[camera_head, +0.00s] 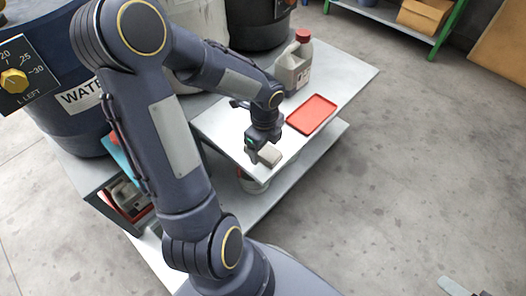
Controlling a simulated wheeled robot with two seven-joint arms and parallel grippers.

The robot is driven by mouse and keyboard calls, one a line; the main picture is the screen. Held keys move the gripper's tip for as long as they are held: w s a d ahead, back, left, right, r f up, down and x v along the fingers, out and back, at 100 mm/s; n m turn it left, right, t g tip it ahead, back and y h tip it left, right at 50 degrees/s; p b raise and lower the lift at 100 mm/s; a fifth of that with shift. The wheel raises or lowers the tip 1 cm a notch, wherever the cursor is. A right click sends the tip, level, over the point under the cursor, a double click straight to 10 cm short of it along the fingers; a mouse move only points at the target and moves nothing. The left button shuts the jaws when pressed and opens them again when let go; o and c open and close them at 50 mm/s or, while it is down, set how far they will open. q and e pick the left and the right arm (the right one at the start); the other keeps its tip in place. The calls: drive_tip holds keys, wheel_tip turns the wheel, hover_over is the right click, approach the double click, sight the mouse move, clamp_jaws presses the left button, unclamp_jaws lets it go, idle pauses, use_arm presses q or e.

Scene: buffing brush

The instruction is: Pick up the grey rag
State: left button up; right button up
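A small light grey-beige piece (270,156), which looks like the grey rag, is at the front edge of the pale table top. My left gripper (262,146) is right above it, pointing down, and overlaps its upper side. The fingers are too small and dark to show whether they are open or shut, or whether they touch the piece. At the bottom right edge, a pale tip with a dark part (458,288) shows, seemingly my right gripper. Most of it is cut off.
A red tray (312,114) lies right of the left gripper. A grey jug with a red cap (293,68) stands behind it. A dark blue water barrel (60,110) is at the left. The concrete floor at right is clear.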

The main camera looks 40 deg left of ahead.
sight(264, 150)
use_arm(q)
drive_tip(key=c, duration=0.9)
drive_tip(key=shift+r, duration=0.1)
drive_tip(key=shift+r, duration=0.2)
wheel_tip(264, 150, up, 4)
drive_tip(key=shift+f+p, duration=0.25)
drive_tip(key=shift+p, duration=0.8)
drive_tip(key=shift+s+d+r+p, duration=0.6)
drive_tip(key=shift+s+r+p, duration=0.65)
drive_tip(key=shift+s, duration=1)
drive_tip(key=shift+s+d+r+p, duration=0.7)
drive_tip(key=shift+s+r, duration=1.05)
drive_tip(key=shift+s, duration=0.5)
drive_tip(key=shift+s+d+r+p, duration=0.55)
drive_tip(key=shift+s+r+p, duration=0.75)
drive_tip(key=shift+s, duration=0.95)
drive_tip(key=shift+r, duration=0.15)
